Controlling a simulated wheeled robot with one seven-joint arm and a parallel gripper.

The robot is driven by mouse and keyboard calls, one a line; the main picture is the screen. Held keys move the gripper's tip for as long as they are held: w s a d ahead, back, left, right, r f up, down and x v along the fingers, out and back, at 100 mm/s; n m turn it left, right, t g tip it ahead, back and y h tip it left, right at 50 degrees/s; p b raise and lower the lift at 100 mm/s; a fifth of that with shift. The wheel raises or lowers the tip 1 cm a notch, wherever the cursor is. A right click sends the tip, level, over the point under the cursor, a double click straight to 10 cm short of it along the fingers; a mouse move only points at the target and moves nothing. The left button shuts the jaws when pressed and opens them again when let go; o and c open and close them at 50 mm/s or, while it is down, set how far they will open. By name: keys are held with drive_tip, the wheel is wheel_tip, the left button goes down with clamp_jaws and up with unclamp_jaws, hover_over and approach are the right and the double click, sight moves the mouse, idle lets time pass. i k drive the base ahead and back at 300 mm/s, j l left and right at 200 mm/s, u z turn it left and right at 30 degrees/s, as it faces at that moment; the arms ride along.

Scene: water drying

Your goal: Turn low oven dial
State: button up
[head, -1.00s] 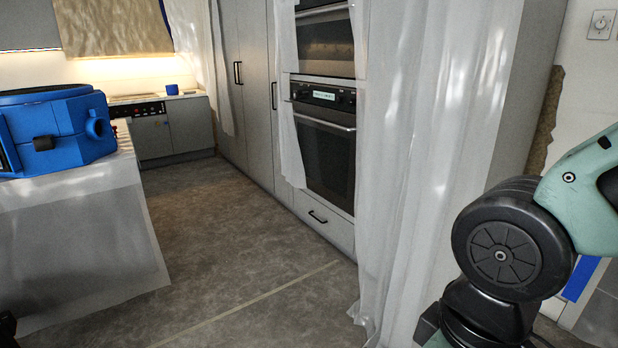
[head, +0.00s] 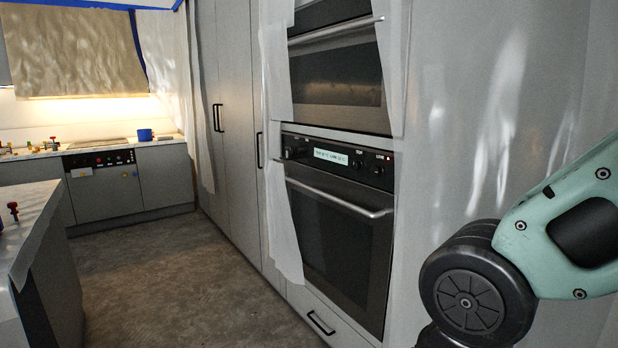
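The lower oven (head: 338,235) is built into the grey tall cabinets right of centre in the head view. It has a dark glass door and a long silver handle (head: 335,197). Its black control panel (head: 316,150) holds a lit display (head: 331,157) and small dark dials, with one dial (head: 377,170) at the right end and another knob (head: 291,152) at the left. The dial markings are too small to read. My arm's green and black links fill the lower right; my gripper is out of view.
An upper oven (head: 337,75) sits above, with plastic sheeting (head: 281,215) hanging along the left edge. A counter (head: 35,225) stands at the left. The grey floor (head: 175,275) between is clear. A stove unit (head: 102,185) and blue pot (head: 145,135) are at the back.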

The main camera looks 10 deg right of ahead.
sight(377, 170)
drive_tip(key=i+l+u, duration=0.1)
drive_tip(key=i, duration=0.35)
drive_tip(key=i+l+u, duration=0.15)
drive_tip(key=i, duration=0.3)
drive_tip(key=i+l+u, duration=0.1)
drive_tip(key=i, duration=0.4)
drive_tip(key=l, duration=0.05)
